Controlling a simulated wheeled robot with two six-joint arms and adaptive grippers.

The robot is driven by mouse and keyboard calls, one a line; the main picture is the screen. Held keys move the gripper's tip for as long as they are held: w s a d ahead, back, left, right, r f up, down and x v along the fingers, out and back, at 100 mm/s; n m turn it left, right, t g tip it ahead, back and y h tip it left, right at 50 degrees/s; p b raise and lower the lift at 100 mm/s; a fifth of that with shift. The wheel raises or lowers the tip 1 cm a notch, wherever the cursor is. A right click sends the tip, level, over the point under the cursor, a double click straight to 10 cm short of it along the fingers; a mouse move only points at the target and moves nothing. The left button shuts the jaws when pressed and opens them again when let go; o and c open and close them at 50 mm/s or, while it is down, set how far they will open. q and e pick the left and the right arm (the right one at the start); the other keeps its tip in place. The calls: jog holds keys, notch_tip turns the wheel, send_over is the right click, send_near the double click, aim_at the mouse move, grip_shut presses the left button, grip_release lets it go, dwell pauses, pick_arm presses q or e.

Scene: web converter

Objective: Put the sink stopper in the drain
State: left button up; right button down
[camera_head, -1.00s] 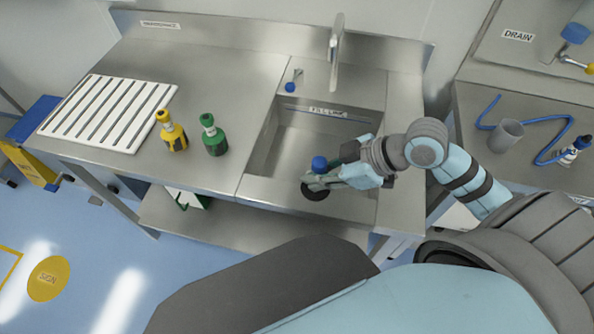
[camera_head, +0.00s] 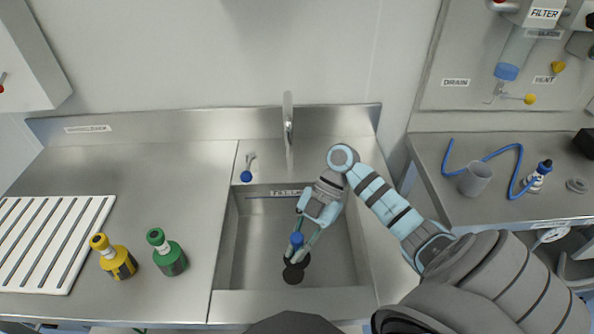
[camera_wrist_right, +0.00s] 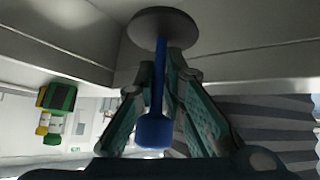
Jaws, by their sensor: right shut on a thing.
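The sink stopper is a dark disc (camera_head: 293,275) with a blue knob (camera_head: 297,239) above it. My right gripper (camera_head: 300,256) is shut on the stopper's stem and holds it over the front part of the sink basin (camera_head: 335,262). In the right wrist view the grey disc (camera_wrist_right: 162,28) lies beyond the fingertips, and the blue stem and knob (camera_wrist_right: 154,130) run between the fingers. I cannot tell whether the disc touches the basin floor. The drain hole is not visible; the disc and gripper cover part of the basin floor. My left gripper is not in view.
A faucet (camera_head: 288,125) stands behind the basin, with a blue-tipped lever (camera_head: 247,172) to its left. A yellow bottle (camera_head: 115,262), a green bottle (camera_head: 169,258) and a white slatted rack (camera_head: 45,245) are on the left counter. A grey cup (camera_head: 476,179) stands on the right bench.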

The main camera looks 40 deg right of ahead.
jog(key=w+f, duration=0.1)
jog(key=f, duration=0.2)
jog(key=w+f+b, duration=0.1)
jog(key=f, duration=0.2)
jog(key=w+f, duration=0.1)
jog(key=f, duration=0.2)
jog(key=shift+d+f, duration=0.1)
jog(key=shift+f, duration=0.25)
jog(key=shift+s+f+b, duration=0.3)
jog(key=shift+f, duration=0.2)
jog(key=shift+s+f+b, duration=0.25)
jog(key=shift+s+f, duration=0.05)
jog(key=shift+f, duration=0.2)
jog(key=shift+w+f, duration=0.1)
jog(key=shift+w, duration=0.05)
jog(key=c, duration=2.1)
grip_release()
jog(key=shift+w+f, duration=0.1)
jog(key=shift+f, duration=0.05)
jog(key=shift+c, duration=0.2)
jog(key=o, duration=0.5)
jog(key=shift+c, duration=0.2)
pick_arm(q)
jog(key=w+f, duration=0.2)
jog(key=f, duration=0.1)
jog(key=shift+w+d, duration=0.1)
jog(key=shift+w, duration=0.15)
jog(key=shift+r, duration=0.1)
